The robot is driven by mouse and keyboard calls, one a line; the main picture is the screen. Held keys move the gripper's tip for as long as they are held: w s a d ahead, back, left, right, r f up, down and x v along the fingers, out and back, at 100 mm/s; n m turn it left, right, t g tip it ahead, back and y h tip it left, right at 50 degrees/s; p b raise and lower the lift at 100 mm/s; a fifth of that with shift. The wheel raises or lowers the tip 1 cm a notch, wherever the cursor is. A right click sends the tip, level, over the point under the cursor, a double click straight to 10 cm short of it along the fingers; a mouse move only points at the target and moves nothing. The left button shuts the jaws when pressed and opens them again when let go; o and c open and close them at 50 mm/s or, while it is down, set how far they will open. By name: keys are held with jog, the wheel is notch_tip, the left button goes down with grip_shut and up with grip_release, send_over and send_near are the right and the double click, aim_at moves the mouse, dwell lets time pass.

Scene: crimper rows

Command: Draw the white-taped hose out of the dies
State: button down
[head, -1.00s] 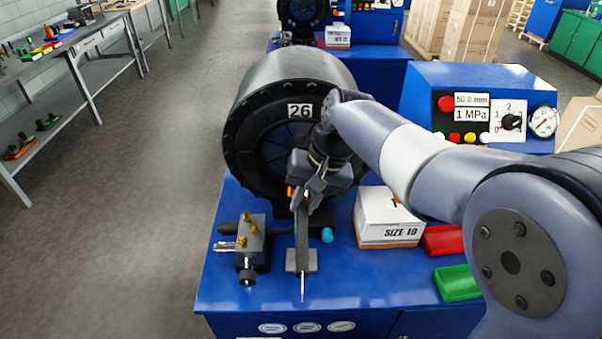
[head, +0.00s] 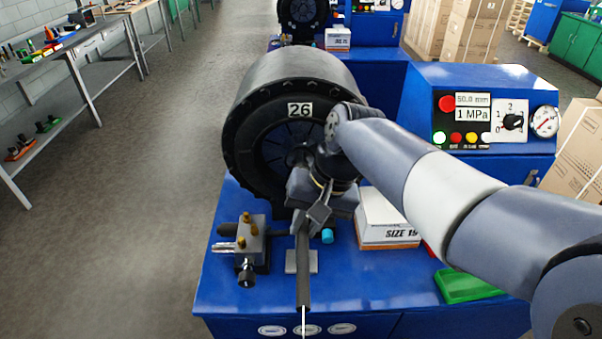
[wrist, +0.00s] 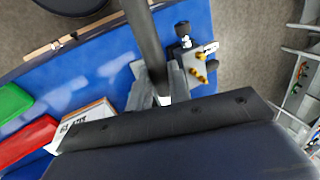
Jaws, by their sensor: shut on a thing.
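The black hose (head: 303,285) runs from my gripper toward the front edge of the blue bench, above a small grey rest block (head: 290,262). It also shows as a dark bar in the wrist view (wrist: 146,40). My gripper (head: 313,212) is shut on the hose, in front of the crimper. In the wrist view a small white patch, perhaps the tape, shows between the fingers (wrist: 162,88). The black crimper (head: 250,135) is marked 26. Its dies (head: 275,150) are partly hidden by my arm, so I cannot tell whether the hose's rear end is inside them.
A brass-knobbed fixture (head: 250,240) stands left of the hose. A SIZE-marked box (head: 387,232), a small cyan piece (head: 328,236) and a green tray (head: 462,285) are to the right. The control box (head: 480,110) stands behind. The aisle at left is clear.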

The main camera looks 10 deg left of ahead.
aim_at(306, 227)
jog(key=shift+r, duration=0.2)
jog(key=shift+r+p, duration=2.2)
jog(key=shift+r, duration=1.15)
